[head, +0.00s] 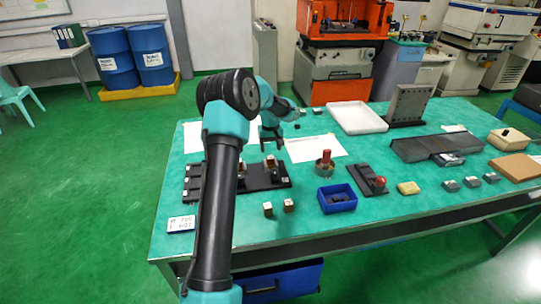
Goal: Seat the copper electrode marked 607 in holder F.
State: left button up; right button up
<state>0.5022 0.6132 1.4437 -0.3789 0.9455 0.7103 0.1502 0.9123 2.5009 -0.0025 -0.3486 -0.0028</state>
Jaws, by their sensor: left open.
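My left gripper (271,146) is open and empty, above the back of the black holder rack (283,182). The rack lies on the green bench, partly hidden by my left arm. A small block with a coppery side (271,166) stands on the rack below the gripper; another shows just right of my arm. Two small brownish blocks with pale tops, a left one (267,209) and a right one (288,205), stand on the bench in front of the rack. Electrode numbers and holder letters are too small to read. My right gripper is out of view.
A white card (181,223) with small writing lies front left. A red-topped piece in a round metal cup (325,166), a blue bin (337,198) and a black plate with a red knob (367,180) stand right of the rack. A white tray (357,117) lies behind.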

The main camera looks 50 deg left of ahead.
pick_arm(q)
notch_tip(320, 180, up, 11)
dwell(0.3)
dwell(0.7)
